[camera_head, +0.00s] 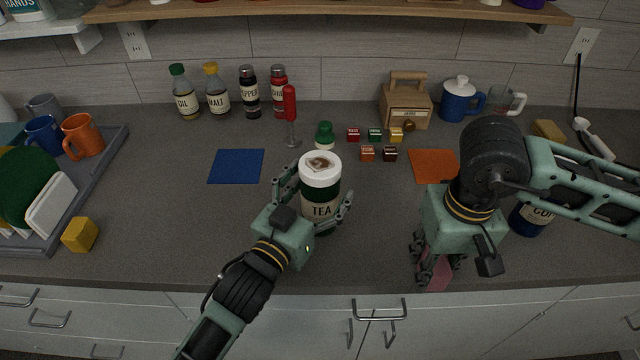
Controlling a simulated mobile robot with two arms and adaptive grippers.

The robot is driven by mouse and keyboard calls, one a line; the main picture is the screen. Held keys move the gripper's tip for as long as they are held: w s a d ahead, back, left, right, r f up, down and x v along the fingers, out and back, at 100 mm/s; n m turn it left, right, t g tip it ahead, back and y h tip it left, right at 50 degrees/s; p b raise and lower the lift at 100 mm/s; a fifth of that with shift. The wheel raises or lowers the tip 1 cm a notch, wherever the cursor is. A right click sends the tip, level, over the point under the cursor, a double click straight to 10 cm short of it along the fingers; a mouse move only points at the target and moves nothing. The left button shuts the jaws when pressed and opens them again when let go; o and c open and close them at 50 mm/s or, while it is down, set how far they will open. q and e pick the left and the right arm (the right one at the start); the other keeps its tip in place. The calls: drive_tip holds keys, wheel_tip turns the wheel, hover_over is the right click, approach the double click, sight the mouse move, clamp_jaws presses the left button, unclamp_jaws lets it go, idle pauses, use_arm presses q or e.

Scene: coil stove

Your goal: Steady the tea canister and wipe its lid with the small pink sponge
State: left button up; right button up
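The tea canister (321,211) stands upright on the counter near the middle, dark green with a cream TEA label. Its white lid (321,168) has a brown smear on top. My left gripper (316,196) has its fingers on either side of the canister; whether both press on it cannot be told. The small pink sponge (437,277) is near the counter's front edge, right of the canister, partly hidden by my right gripper (435,272). That gripper points down with its fingers around the sponge; its grip is hard to make out.
A green-capped shaker (324,136), a red-handled tool (290,115) and several small colored cubes (375,141) stand behind the canister. Blue (236,166) and orange (434,166) mats lie to either side. A dark blue jar (530,218) is partly behind my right arm. Counter between the grippers is clear.

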use_arm(q)
drive_tip(key=shift+w+d, duration=0.15)
drive_tip(key=shift+w, duration=0.1)
drive_tip(key=shift+c, duration=0.2)
drive_tip(key=c, duration=1.2)
drive_tip(key=shift+f, duration=0.1)
drive_tip(key=shift+c, duration=0.2)
